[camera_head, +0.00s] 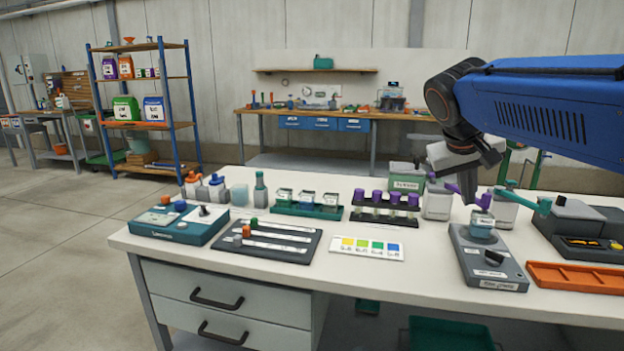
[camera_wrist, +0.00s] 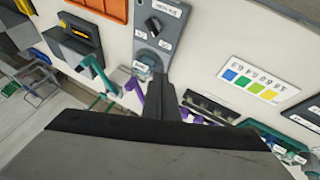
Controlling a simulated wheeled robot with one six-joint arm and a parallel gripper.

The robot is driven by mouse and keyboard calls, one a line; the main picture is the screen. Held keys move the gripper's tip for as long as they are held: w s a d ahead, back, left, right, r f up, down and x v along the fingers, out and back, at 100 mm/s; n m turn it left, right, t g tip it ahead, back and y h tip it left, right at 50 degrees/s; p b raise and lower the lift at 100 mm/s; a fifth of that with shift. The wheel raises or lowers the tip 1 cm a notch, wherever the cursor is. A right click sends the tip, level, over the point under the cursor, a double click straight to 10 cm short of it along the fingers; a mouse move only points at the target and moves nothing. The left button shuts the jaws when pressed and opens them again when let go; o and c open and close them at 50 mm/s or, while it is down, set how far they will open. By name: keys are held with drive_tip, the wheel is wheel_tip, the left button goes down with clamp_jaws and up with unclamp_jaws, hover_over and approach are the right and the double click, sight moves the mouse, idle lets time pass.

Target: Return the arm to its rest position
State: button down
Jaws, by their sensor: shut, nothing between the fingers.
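My blue arm (camera_head: 550,105) reaches in from the right in the head view, over the back right of the bench. My gripper (camera_head: 468,190) points down, shut and empty, behind the grey stirrer-like device (camera_head: 490,262). In the wrist view my gripper (camera_wrist: 166,95) shows as dark closed fingers beyond the wide grey housing. A small clear beaker (camera_head: 482,226) stands on the grey device, just right of and in front of the fingertips. Purple (camera_head: 483,201) and teal (camera_head: 525,200) lever handles are close beside the gripper; I cannot tell whether it touches them.
A rack of purple-capped tubes (camera_head: 385,210) stands left of my gripper. A colour card (camera_head: 368,247) lies front centre. The space above the bench's left half is clear.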

drive_tip(key=s+a+f+y, duration=0.2)
drive_tip(key=s+a+f, duration=0.1)
drive_tip(key=s+f, duration=0.7)
drive_tip(key=s+a+f+n+y, duration=0.1)
drive_tip(key=s+a+f+y, duration=0.2)
drive_tip(key=s+f, duration=0.8)
drive_tip(key=shift+s+a+f+n+t, duration=0.2)
drive_tip(key=shift+a+f+n+t, duration=0.15)
drive_tip(key=shift+f, duration=0.45)
